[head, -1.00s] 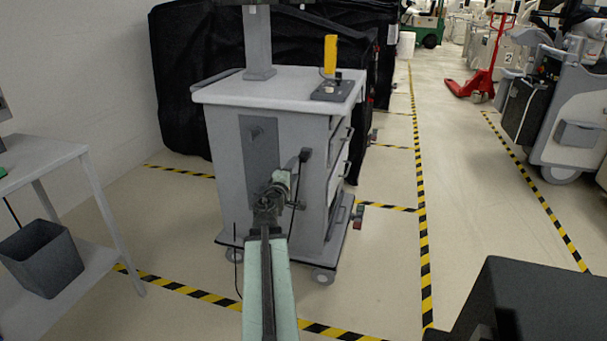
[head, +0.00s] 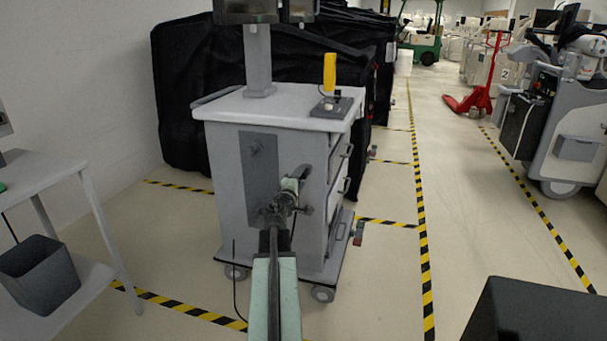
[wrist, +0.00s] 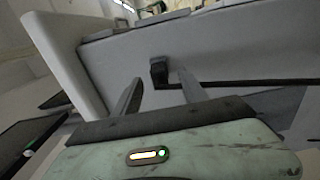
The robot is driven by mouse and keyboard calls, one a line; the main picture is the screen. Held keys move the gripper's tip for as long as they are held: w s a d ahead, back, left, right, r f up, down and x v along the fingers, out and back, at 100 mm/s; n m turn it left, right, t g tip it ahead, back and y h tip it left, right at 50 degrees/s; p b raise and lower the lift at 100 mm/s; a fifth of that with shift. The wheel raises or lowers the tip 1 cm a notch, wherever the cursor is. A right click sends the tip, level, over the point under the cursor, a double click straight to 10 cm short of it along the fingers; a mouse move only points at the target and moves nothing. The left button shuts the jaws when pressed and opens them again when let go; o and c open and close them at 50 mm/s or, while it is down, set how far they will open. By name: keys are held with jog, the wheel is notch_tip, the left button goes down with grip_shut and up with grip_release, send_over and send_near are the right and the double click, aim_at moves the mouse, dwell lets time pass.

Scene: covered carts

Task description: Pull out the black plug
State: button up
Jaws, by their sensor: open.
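The black plug (wrist: 158,70) sits on the grey side of the cart (head: 225,180). In the wrist view it shows between and a little beyond the tips of my gripper (wrist: 160,76). The two fingers are apart, one on each side of it, with no clear contact. A dark cable (wrist: 240,83) runs from the plug to the right. In the head view my gripper (head: 304,196) is at the cart's side near its right corner, and the plug cannot be made out behind it.
The cart carries a yellow-handled device (head: 330,80) on top and stands on castors. A side table (head: 45,170) with a grey bin (head: 40,272) is at left. Black-covered carts stand behind.

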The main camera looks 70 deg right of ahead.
jog(key=shift+d, duration=1.45)
grip_shut()
dwell(1.0)
jog(key=shift+a, duration=0.15)
jog(key=shift+s+a, duration=0.1)
jog(key=shift+a, duration=2.8)
